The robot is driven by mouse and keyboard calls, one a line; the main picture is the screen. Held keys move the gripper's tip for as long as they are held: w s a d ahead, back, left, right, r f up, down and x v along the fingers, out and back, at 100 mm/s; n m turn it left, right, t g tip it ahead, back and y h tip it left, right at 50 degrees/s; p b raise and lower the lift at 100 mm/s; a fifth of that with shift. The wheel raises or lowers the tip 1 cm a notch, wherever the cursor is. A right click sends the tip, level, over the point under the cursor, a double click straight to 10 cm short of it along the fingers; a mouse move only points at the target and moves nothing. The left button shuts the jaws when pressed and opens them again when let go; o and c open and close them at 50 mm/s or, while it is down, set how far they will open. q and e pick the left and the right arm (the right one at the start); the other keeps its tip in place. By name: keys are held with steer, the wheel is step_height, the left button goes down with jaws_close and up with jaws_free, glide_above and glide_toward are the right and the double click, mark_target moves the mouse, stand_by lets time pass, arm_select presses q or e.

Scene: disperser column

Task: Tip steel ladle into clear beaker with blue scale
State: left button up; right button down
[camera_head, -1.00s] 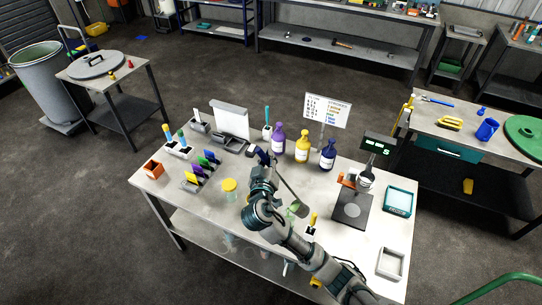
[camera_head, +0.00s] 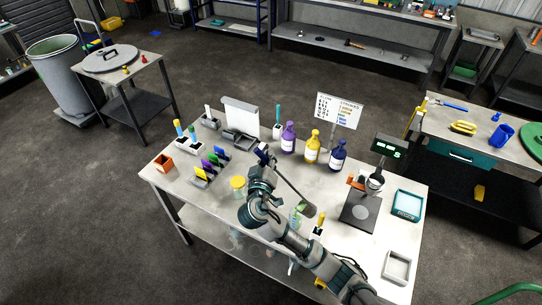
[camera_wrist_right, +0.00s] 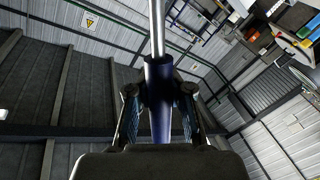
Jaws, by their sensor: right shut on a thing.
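My right gripper (camera_head: 264,160) is shut on the blue handle of the steel ladle, above the front middle of the table. The ladle's thin rod (camera_head: 292,187) slopes down to the right to its grey bowl (camera_head: 308,209). In the right wrist view the blue handle (camera_wrist_right: 160,95) stands between the two fingers (camera_wrist_right: 160,112), with the steel rod beyond it. A clear vessel with a greenish tint (camera_head: 296,214) is beside and partly behind the bowl; I cannot make out a blue scale on it. The bowl's contents cannot be told. My left gripper is not in view.
A yellow-lidded jar (camera_head: 238,186) stands left of my arm. Purple (camera_head: 288,138), yellow (camera_head: 312,148) and dark blue bottles (camera_head: 338,156) stand behind the ladle. A scale with a dark plate (camera_head: 359,213) is to the right. A white tray (camera_head: 397,267) lies at the front right.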

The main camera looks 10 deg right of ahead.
steer(key=shift+w+a+f+n, duration=0.15)
steer(key=shift+a+n, duration=0.05)
steer(key=shift+a, duration=0.25)
steer(key=shift+w+a+f+n, duration=0.15)
steer(key=shift+a+f+n, duration=0.05)
steer(key=shift+a, duration=0.3)
steer(key=shift+w+a+f+n, duration=0.15)
steer(key=shift+a+n, duration=0.05)
steer(key=shift+a, duration=0.25)
steer(key=w+a+f+n+b, duration=0.4)
steer(key=a+f+n+b, duration=0.3)
steer(key=a+f, duration=0.5)
steer(key=shift+a+f+n+h+b, duration=0.35)
steer(key=shift+f+b, duration=0.85)
steer(key=shift+f, duration=0.4)
stand_by(3.0)
steer(key=shift+f, duration=0.2)
stand_by(0.6)
